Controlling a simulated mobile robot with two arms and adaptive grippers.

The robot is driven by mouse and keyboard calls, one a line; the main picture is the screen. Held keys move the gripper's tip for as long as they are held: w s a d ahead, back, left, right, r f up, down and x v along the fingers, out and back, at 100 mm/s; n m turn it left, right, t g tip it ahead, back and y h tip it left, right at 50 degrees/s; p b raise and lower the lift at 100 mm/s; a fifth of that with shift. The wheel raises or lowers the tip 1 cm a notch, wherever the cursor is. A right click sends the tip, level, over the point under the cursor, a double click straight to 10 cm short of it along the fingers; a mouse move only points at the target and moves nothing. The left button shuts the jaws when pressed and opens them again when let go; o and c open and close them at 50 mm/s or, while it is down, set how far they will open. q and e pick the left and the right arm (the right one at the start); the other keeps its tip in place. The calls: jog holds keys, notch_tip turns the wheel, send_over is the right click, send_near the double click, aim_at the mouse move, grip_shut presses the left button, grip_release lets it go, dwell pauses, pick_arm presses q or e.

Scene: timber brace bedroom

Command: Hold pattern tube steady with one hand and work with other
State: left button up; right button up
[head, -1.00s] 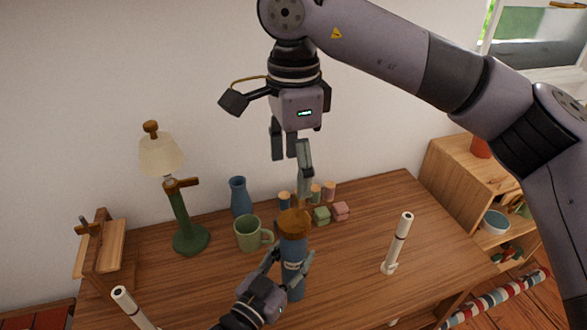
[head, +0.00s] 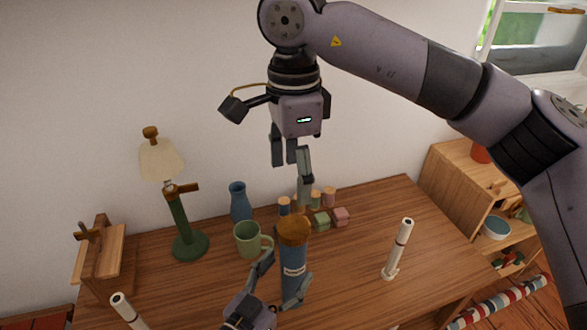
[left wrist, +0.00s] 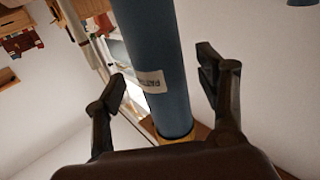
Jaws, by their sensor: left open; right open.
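The pattern tube (head: 293,268) is a blue cylinder with a brown cap and a white label, upright on the wooden table. It also fills the upper middle of the left wrist view (left wrist: 155,60), with its label readable in part. My left gripper (head: 280,282) is open low at the tube, one finger on each side. In the left wrist view (left wrist: 168,88) gaps show between the fingers and the tube. My right gripper (head: 291,178) is open and empty, pointing down, above and behind the tube's cap in the picture.
A green mug (head: 248,240), a blue vase (head: 240,201), a lamp (head: 180,210) and small colored blocks and spools (head: 321,219) stand behind the tube. A white cylinder (head: 398,250) stands right, another (head: 128,311) front left.

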pick_arm(q)
jog(key=v, duration=0.9)
